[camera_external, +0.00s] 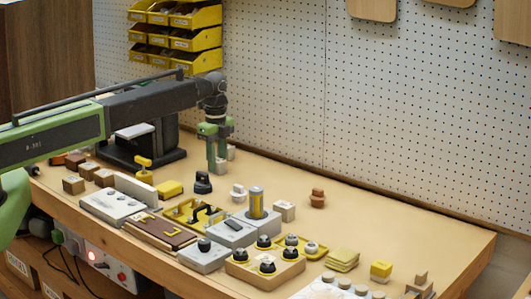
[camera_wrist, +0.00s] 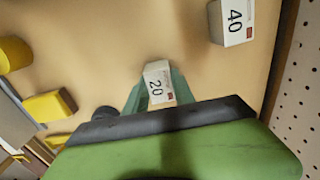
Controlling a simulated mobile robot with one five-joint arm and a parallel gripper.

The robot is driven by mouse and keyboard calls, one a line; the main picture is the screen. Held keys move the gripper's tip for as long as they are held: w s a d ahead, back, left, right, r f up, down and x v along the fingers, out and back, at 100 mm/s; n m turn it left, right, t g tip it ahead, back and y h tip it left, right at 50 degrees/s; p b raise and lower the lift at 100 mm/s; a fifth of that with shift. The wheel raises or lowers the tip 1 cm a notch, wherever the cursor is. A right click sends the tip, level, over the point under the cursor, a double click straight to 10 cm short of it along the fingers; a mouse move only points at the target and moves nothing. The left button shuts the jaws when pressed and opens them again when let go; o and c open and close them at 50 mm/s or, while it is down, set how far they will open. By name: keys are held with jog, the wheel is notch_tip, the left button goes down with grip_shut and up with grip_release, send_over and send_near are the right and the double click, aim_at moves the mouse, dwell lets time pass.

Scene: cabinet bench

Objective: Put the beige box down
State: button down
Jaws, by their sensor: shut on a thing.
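My gripper (camera_wrist: 156,97) is shut on a small beige box (camera_wrist: 158,84) marked "20", which sits between the green fingers in the wrist view. In the external view my gripper (camera_external: 217,162) points straight down over the back part of the bench (camera_external: 400,215). The box is mostly hidden by the fingers there. I cannot tell whether its underside touches the bench top. A second pale box (camera_wrist: 232,22) marked "40" stands on the bench at the upper right of the wrist view, apart from the held box.
A black knobbed piece (camera_external: 203,183) and a pale knobbed piece (camera_external: 238,192) stand in front of my gripper. A yellow block (camera_wrist: 50,105) lies left in the wrist view. The pegboard wall (camera_external: 400,110) rises behind. Bare bench lies to the right.

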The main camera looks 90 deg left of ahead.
aim_at(217, 159)
jog(key=shift+r, duration=0.15)
jog(key=c, duration=1.1)
grip_release()
jog(key=shift+o, duration=0.2)
notch_tip(217, 159, up, 12)
jog(key=p, duration=1.2)
